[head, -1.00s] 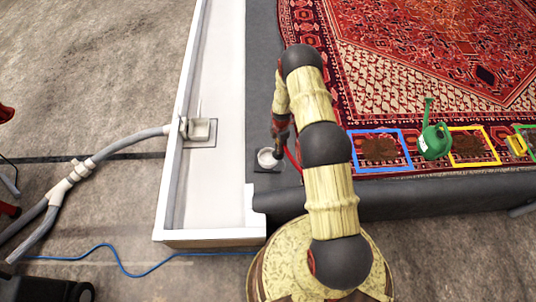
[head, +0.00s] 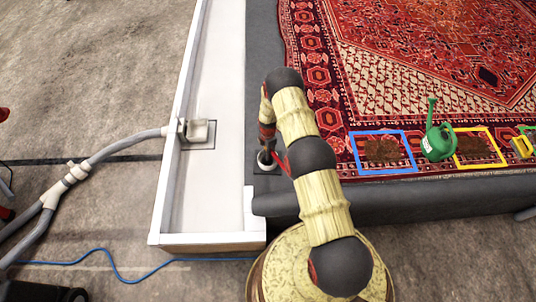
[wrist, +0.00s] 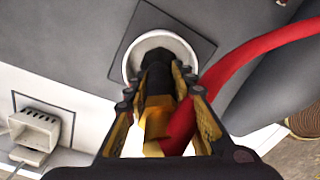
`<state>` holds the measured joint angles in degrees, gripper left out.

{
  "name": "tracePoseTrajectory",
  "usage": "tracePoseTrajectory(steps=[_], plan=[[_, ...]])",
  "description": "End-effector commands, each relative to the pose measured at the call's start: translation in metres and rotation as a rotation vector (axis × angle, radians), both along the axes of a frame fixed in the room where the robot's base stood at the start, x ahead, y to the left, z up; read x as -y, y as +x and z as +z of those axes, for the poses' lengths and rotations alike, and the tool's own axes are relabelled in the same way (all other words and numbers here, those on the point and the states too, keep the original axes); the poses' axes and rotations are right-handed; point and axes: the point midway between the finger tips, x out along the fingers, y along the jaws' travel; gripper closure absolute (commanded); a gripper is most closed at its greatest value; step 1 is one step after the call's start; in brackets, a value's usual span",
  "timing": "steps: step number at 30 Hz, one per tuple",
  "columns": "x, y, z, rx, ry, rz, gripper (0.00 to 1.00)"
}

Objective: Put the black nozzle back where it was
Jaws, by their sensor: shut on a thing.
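The black nozzle (wrist: 157,76) has a brass collar (wrist: 156,116) and a red hose behind it. My gripper (wrist: 158,88) is shut on it, with a finger on either side. The nozzle's tip points down at a white round holder (wrist: 134,52) on a dark square plate (wrist: 196,42). In the wrist view the tip overlaps the holder's opening; I cannot tell whether it is inside or just above. In the head view my gripper (head: 266,146) is right over the holder (head: 263,167), which is partly hidden.
A white trough (head: 225,200) with a grey drain box (head: 196,131) runs along the left. A patterned rug (head: 420,60) lies right, with blue (head: 386,172) and yellow frames (head: 481,165) and a green watering can (head: 437,143). The red hose (wrist: 245,62) loops right of my gripper.

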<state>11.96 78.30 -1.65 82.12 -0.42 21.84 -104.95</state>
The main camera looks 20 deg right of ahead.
Motion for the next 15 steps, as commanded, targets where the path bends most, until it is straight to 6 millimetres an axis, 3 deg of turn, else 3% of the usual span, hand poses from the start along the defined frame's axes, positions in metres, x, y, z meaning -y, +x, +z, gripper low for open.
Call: tracePoseTrajectory(steps=[7, 8, 15], plan=[[0.0002, 0.0001, -0.0037, 0.0, 0.0, 0.0, 1.0], [0.0, -0.0006, -0.0031, -0.001, 0.0, 0.0, 0.74], [0.0, -0.0006, -0.0025, -0.001, 0.0, 0.0, 0.6]])
